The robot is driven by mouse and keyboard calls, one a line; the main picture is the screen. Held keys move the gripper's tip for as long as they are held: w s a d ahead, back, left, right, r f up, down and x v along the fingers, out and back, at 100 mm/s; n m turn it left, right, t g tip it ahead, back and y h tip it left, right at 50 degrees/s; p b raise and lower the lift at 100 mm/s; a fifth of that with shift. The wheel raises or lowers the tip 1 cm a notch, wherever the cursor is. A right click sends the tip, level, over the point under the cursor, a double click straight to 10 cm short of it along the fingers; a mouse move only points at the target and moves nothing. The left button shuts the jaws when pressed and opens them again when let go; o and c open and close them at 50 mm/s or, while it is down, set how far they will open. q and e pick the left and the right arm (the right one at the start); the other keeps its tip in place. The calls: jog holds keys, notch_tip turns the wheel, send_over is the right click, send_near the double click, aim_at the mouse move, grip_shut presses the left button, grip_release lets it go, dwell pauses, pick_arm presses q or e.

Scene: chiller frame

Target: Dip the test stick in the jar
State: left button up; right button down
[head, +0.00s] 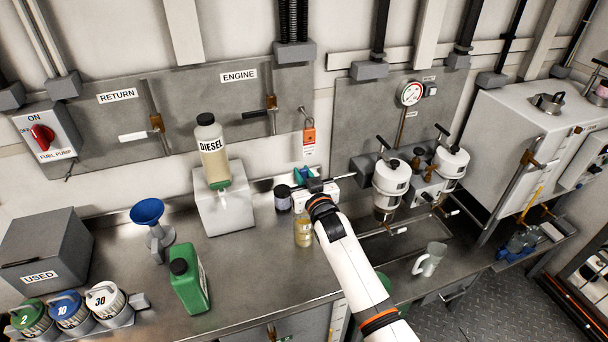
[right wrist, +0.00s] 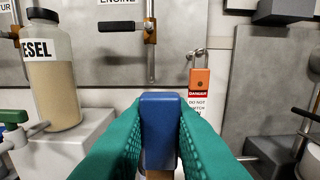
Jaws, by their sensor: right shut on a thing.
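My right gripper (head: 306,174) is over the back of the steel bench, with its teal fingers shut on a blue-topped piece (right wrist: 160,130), which I take to be the test stick. Its lower end looks brown and is mostly hidden between the fingers. A glass jar with amber liquid (head: 303,236) stands on the bench below and in front of the gripper, partly beside my wrist. Whether the stick touches the jar cannot be seen; the jar does not show in the right wrist view. My left gripper is not in view.
A dark-lidded jar (head: 283,198) stands just left of the gripper. The diesel bottle (head: 212,150) sits on a grey stand (head: 222,212). White filter housings (head: 391,178) stand to the right. A green jug (head: 189,284) stands front left.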

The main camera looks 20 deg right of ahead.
jog(key=shift+f, duration=0.6)
jog(key=shift+f+b, duration=0.3)
jog(key=shift+b, duration=0.15)
notch_tip(320, 180, down, 3)
jog(key=b, duration=0.2)
jog(key=shift+f+b, duration=0.2)
jog(key=shift+b, duration=0.15)
pick_arm(q)
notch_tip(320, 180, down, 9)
jog(key=b, duration=0.4)
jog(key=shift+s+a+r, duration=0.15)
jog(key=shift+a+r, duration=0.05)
pick_arm(e)
jog(key=shift+f, duration=2.8)
notch_tip(320, 180, up, 13)
jog(key=p, duration=1.1)
jog(key=shift+r, duration=0.1)
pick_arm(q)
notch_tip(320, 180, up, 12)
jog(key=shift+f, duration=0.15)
